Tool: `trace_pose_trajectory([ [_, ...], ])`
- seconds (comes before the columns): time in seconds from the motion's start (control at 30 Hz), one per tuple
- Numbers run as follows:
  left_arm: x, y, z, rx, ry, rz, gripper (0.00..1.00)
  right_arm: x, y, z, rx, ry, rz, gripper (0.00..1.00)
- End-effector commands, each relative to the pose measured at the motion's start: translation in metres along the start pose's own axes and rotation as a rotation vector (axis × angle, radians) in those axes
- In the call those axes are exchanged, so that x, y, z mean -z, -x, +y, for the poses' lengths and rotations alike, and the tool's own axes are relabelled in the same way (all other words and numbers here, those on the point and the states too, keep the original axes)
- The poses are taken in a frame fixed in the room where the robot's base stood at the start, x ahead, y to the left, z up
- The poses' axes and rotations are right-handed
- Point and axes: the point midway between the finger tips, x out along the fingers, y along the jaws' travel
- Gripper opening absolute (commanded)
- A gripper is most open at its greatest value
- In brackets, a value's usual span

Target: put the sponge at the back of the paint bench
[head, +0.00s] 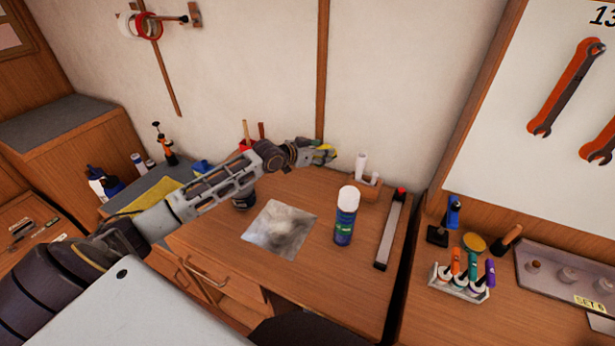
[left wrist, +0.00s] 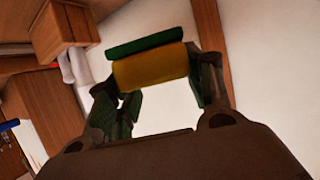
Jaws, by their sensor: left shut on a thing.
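The sponge is yellow with a green layer and sits between the fingers of my left gripper in the left wrist view (left wrist: 150,70). In the head view only a small bit of the sponge (head: 332,154) shows at the end of my left arm. My left gripper (head: 322,155) is shut on it, over the back of the paint bench (head: 320,262) near the wall. I cannot tell whether the sponge touches the bench top. My right gripper is not in view.
On the bench stand a spray can (head: 346,215), a stained sheet (head: 279,229), a wooden holder with white rolls (head: 368,186) and a long metal bar (head: 390,232). A dark pot (head: 243,200) is partly behind my left arm. Another bench (head: 480,320) stands at the right.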

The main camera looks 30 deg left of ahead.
Motion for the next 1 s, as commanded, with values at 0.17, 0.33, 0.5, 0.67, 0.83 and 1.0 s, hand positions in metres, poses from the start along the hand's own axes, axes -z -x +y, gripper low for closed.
trace_pose_trajectory([
  [0.17, -0.004, -0.002, 0.000, 0.000, 0.001, -0.001, 0.35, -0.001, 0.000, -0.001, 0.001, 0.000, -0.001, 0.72],
  [0.33, -0.019, -0.008, 0.000, 0.000, 0.002, -0.002, 0.35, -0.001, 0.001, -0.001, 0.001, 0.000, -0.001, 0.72],
  [0.5, -0.041, -0.017, 0.000, -0.001, 0.003, -0.002, 0.35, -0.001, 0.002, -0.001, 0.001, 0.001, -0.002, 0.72],
  [0.67, -0.054, -0.023, 0.000, 0.000, 0.001, -0.001, 0.35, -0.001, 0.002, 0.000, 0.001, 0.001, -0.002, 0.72],
  [0.83, -0.058, -0.024, 0.000, 0.000, 0.001, 0.000, 0.35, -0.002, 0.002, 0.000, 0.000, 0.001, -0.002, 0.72],
  [1.0, -0.058, -0.024, 0.000, 0.000, 0.001, 0.000, 0.35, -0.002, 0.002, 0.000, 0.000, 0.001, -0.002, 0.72],
])
